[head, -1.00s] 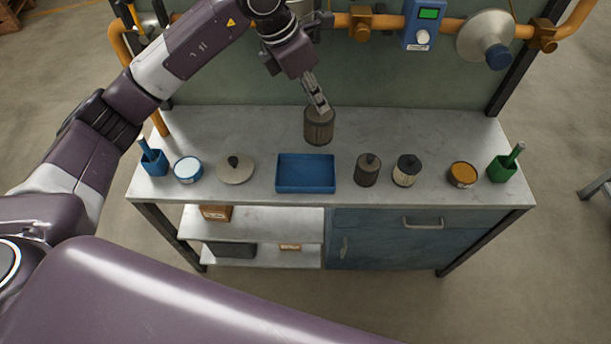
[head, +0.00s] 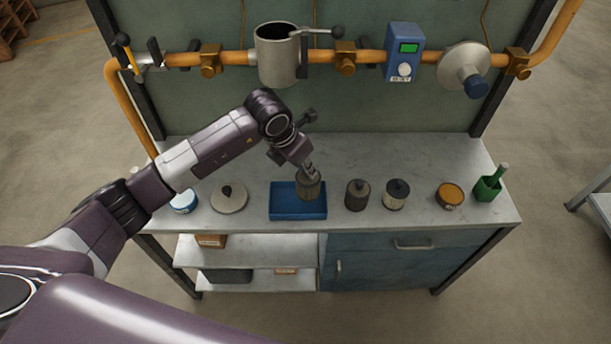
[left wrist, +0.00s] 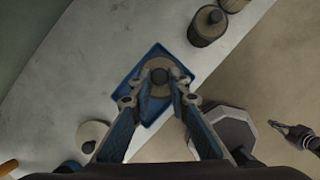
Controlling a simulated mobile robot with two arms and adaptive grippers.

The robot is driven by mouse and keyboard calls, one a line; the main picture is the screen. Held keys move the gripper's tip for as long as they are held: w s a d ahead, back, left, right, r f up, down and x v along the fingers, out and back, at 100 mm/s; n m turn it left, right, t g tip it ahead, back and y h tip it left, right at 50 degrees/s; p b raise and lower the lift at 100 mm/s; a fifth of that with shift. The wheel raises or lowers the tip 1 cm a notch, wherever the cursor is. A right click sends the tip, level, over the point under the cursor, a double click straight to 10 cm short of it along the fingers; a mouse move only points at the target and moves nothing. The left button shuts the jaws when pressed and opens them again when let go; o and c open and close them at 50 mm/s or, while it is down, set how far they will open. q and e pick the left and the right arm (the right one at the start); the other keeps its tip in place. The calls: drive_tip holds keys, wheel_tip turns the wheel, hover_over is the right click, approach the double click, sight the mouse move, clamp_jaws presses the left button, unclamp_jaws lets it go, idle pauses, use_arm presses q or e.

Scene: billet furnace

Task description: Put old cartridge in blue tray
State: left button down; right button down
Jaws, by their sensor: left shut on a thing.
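My left gripper (head: 309,171) is shut on a brown ribbed cartridge (head: 309,188), held upright by its top. The cartridge is over the right part of the blue tray (head: 298,213); I cannot tell whether it touches the tray floor. In the left wrist view the cartridge's round top and dark knob (left wrist: 159,76) are between the fingers, with the blue tray (left wrist: 152,53) around and below. A dark jointed thing (left wrist: 293,133) at the right of the left wrist view may be my right gripper; its jaws are unclear.
An open grey housing (head: 277,58) hangs on the pipe behind.

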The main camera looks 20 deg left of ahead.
sight(305, 179)
use_arm(q)
wheel_tip(305, 179, down, 5)
drive_tip(key=shift+f+p, duration=0.15)
drive_tip(key=shift+p, duration=0.35)
drive_tip(key=c, duration=2.3)
unclamp_jaws()
drive_tip(key=shift+f, duration=0.15)
drive_tip(key=o, duration=0.5)
